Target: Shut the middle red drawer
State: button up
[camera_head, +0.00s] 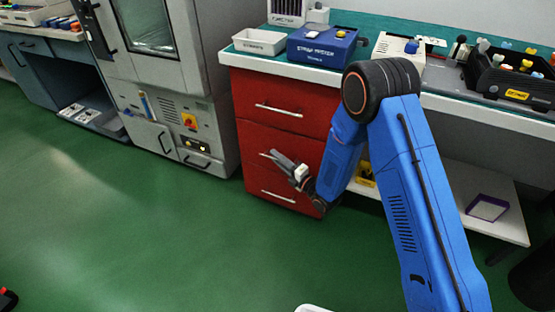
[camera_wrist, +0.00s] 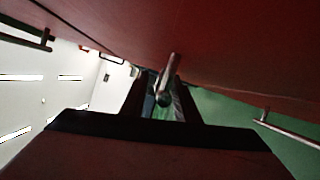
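The red drawer cabinet (camera_head: 258,88) stands under the left end of the bench, with three drawers stacked. The middle red drawer (camera_head: 250,140) has a thin metal handle; my gripper hides much of its front. How far it stands out is hard to tell. My gripper (camera_head: 278,160) is at this drawer's front, reaching from the lower right. In the wrist view, the metal handle (camera_wrist: 169,72) lies between or just before the two dark fingers of my gripper (camera_wrist: 158,85). The fingers look apart; whether they press on the handle is unclear.
The top drawer handle (camera_head: 278,111) and bottom drawer handle (camera_head: 278,196) are near my gripper; both drawers look shut. A grey chamber (camera_head: 222,130) stands left of the cabinet. A lower shelf (camera_head: 455,185) is at right. The green floor (camera_head: 150,240) in front is clear.

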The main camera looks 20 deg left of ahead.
jog(key=v, duration=1.7)
jog(key=shift+d, duration=0.15)
jog(key=shift+d, duration=0.1)
